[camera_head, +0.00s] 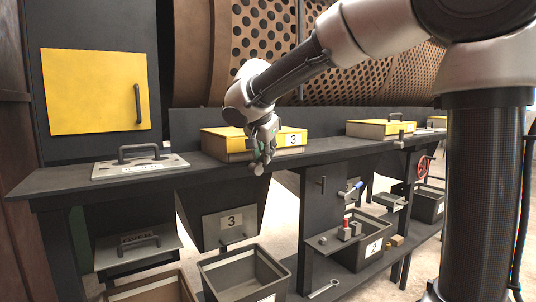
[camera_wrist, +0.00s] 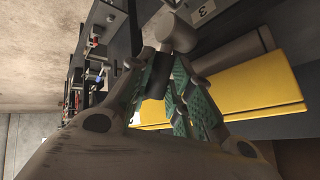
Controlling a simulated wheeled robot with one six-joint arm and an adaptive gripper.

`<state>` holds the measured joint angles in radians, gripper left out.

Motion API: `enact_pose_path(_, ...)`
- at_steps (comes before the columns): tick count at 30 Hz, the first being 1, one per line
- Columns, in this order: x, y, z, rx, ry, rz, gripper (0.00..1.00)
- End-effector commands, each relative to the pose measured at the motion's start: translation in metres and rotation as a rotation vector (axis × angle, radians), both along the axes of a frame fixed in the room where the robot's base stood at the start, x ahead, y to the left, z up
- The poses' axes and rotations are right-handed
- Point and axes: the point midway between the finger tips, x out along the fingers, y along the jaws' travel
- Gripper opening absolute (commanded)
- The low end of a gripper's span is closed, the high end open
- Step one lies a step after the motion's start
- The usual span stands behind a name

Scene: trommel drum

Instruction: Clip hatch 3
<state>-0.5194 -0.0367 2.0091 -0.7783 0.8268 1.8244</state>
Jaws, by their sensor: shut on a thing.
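Hatch 3 (camera_head: 228,141) is a yellow-lidded box on the dark bench, with a white label "3" (camera_head: 292,140) on its front. Its yellow lid looks closed in the head view, and yellow also shows in the wrist view (camera_wrist: 262,88). My gripper (camera_head: 262,160) is at the front of this hatch, near the bench edge. In the wrist view, the green-padded fingers (camera_wrist: 165,82) are closed around a dark rounded piece (camera_wrist: 153,84), probably the clip's lever. A grey cylinder (camera_wrist: 177,30) lies just beyond the fingertips. The arm and fingers hide part of the hatch front.
A flat plate with a handle (camera_head: 140,165) lies on the bench at left. Another yellow-lidded hatch (camera_head: 380,129) stands farther right. Below are a chute marked "3" (camera_head: 232,222), an open bin (camera_head: 245,272), and a shelf with small parts (camera_head: 340,238). The perforated drum (camera_head: 265,30) is behind.

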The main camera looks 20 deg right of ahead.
Motion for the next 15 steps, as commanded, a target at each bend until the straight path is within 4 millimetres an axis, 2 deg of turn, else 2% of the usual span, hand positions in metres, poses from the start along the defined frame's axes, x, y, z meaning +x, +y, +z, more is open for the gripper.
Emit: enact_pose_path(15, -0.008, 0.026, 0.0, -0.418, -0.133, 0.003, 0.0)
